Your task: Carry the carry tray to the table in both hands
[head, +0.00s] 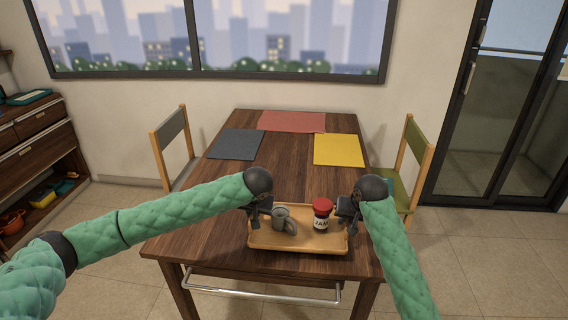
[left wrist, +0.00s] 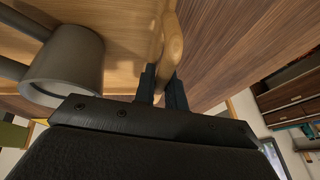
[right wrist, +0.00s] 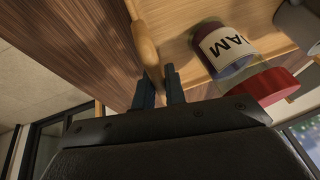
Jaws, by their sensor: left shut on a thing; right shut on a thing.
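The wooden carry tray (head: 297,241) is at the near end of the brown table (head: 235,185); I cannot tell whether it rests on the top or is just above it. A grey mug (head: 284,219) stands on its left part and a red-lidded jam jar (head: 322,215) on its right part. My left gripper (head: 254,212) is shut on the tray's left handle, which shows between the fingers in the left wrist view (left wrist: 170,52). My right gripper (head: 347,212) is shut on the right handle, seen in the right wrist view (right wrist: 146,50).
A dark placemat (head: 236,144), a red placemat (head: 291,121) and a yellow placemat (head: 338,150) lie toward the table's far end. Chairs stand at the left (head: 172,145) and right (head: 413,160) sides. A metal rail (head: 262,291) runs below the near edge. The table's middle is clear.

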